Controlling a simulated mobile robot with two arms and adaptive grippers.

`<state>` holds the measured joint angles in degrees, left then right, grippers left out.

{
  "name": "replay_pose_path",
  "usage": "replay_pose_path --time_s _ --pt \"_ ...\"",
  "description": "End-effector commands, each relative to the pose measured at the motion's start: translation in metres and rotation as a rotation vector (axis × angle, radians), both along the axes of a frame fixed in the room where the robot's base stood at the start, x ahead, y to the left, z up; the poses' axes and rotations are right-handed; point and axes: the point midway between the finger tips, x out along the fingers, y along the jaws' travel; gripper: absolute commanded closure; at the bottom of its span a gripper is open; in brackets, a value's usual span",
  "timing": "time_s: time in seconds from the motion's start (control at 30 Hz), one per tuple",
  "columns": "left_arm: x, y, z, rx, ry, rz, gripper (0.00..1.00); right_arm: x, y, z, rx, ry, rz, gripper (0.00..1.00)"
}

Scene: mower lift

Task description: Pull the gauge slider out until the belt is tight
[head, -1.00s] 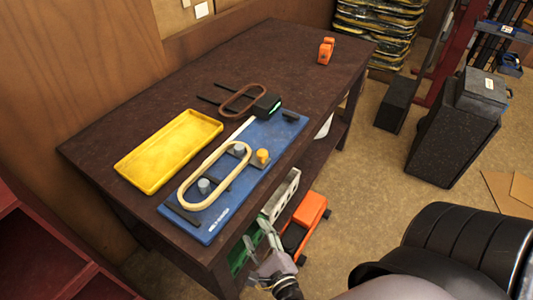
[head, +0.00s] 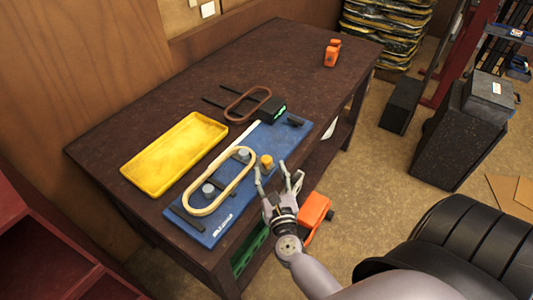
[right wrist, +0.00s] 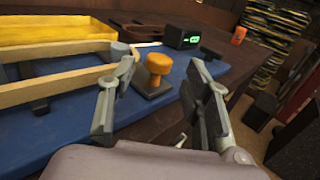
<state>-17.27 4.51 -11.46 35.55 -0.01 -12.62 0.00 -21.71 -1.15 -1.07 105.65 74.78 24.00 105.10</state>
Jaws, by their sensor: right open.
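The blue gauge board (head: 225,205) lies near the table's front edge. A cream belt (head: 247,172) loops around two grey pulleys (head: 208,189) on it. The slider with its yellow knob (head: 267,161) sits at the board's right side, beside the belt; it also shows in the right wrist view (right wrist: 157,68). My right gripper (head: 279,172) is open and empty at the board's front edge, just short of the knob. In the right wrist view the knob stands ahead between its spread fingers (right wrist: 160,95). My left gripper is not in view.
A yellow tray (head: 145,176) lies left of the board. A brown belt (head: 247,104) and a black box with a green display (head: 272,109) lie behind it. An orange object (head: 332,52) stands at the far corner. A black seat (head: 455,240) is at lower right.

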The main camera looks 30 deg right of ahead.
Motion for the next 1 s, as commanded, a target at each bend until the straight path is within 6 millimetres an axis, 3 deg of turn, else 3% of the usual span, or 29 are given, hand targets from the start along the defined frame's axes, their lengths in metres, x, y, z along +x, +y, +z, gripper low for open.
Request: replay_pose_path --time_s 0.1,0.33,0.73,1.0 --pt "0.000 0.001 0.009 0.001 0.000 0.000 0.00 0.024 -0.010 0.003 -0.004 -0.002 0.001 0.55" --pt "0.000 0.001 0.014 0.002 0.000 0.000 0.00 0.050 -0.020 0.001 -0.001 -0.001 0.001 0.55" --pt "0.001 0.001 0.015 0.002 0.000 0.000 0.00 0.055 -0.023 0.000 -0.002 0.001 0.001 0.55" --pt "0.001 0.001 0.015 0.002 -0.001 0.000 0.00 0.055 -0.023 0.000 -0.002 0.001 0.001 0.73"
